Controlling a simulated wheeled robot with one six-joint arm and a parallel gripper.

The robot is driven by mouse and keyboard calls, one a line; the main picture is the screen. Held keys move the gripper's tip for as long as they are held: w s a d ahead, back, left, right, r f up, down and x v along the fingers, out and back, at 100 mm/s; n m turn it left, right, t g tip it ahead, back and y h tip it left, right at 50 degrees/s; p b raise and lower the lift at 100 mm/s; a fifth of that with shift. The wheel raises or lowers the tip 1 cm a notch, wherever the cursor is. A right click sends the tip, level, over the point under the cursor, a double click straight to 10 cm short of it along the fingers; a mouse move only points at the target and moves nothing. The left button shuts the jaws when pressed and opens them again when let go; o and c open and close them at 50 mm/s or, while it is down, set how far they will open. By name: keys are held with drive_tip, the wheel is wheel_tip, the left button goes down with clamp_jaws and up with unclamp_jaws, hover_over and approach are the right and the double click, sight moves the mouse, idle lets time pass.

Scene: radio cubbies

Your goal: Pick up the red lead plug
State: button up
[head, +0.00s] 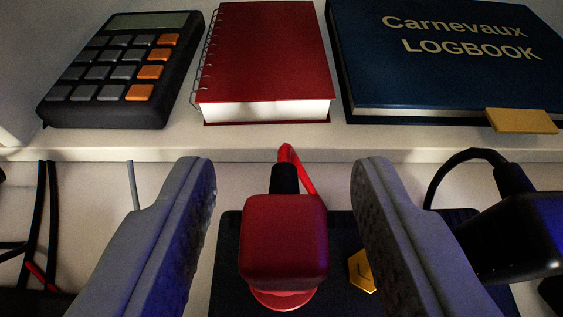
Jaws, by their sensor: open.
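The red lead plug (284,242) is a dark red rounded block in the lower middle of the head view. A black collar (285,179) and a red lead come out of its far end. A brighter red round part shows just under its near edge. My gripper (283,185) is open, with one grey finger to the left of the plug and one to the right. Gaps show between the plug and both fingers, so neither appears to touch it. The plug's underside is hidden.
A shelf edge (110,155) runs behind the plug, with a calculator (117,73), a red notebook (268,55) and a blue logbook (440,60) on it. A black plug (510,238) with a black cable is at right. A dark panel (228,235) with a yellow hexagon (361,270) lies below. Cables (42,205) hang at left.

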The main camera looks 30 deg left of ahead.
sight(284, 214)
drive_tip(key=shift+w, duration=0.1)
drive_tip(key=shift+c, duration=0.2)
clamp_jaws()
wheel_tip(284, 214, up, 10)
drive_tip(key=shift+f, duration=0.2)
idle(0.3)
